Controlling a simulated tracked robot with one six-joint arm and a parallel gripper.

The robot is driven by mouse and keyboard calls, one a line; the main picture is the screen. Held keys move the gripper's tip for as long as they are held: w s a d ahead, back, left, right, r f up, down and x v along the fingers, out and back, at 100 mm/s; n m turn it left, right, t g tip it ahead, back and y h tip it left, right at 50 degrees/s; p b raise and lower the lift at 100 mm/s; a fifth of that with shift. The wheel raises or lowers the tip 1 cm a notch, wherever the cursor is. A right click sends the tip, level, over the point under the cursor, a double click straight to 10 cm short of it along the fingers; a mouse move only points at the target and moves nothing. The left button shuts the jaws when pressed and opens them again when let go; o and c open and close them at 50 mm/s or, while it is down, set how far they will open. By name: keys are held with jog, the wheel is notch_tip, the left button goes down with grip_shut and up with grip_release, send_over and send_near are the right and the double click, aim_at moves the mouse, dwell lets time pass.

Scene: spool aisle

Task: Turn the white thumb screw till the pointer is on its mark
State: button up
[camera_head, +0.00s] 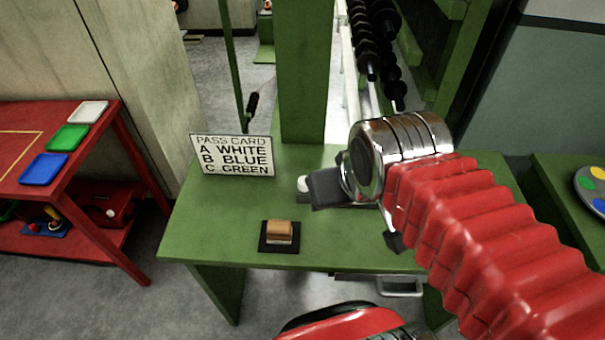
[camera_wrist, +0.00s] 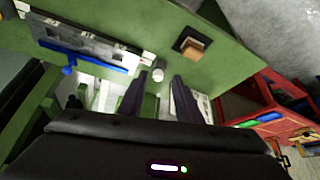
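The white thumb screw (camera_head: 303,184) shows as a small white knob on the green bench, just left of my gripper's near dark finger. In the wrist view the white thumb screw (camera_wrist: 158,74) appears between the tips of my gripper (camera_wrist: 161,79). The two dark fingers are spread, with visible gaps to the screw; contact cannot be seen. In the head view my gripper (camera_head: 360,214) hides most of the fixture behind it. The wrist view shows a grey fixture (camera_wrist: 85,42) with a blue strip along one edge. I cannot make out the pointer or its mark.
A card sign (camera_head: 232,155) stands at the bench's back left. A brown block on a black pad (camera_head: 279,235) sits near the front edge of the green bench (camera_head: 200,225). A green post (camera_head: 303,70) rises behind. A red table (camera_head: 100,150) with coloured trays is left.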

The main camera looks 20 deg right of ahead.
jog(key=o, duration=0.3)
jog(key=shift+w+r, duration=0.1)
jog(key=shift+w, duration=0.05)
jog(key=shift+o, duration=0.6)
jog(key=shift+w+n, duration=0.2)
jog(key=shift+n, duration=0.1)
jog(key=w+f+n+g, duration=0.2)
jog(key=w+n+g, duration=0.3)
jog(key=w+n, duration=0.8)
jog(key=w, duration=0.4)
jog(key=shift+w+a+f+g, duration=0.2)
jog(key=shift+w+g, duration=0.1)
jog(key=shift+w, duration=0.1)
notch_tip(320, 180, down, 14)
jog(key=shift+r, duration=0.15)
jog(key=shift+c, duration=0.3)
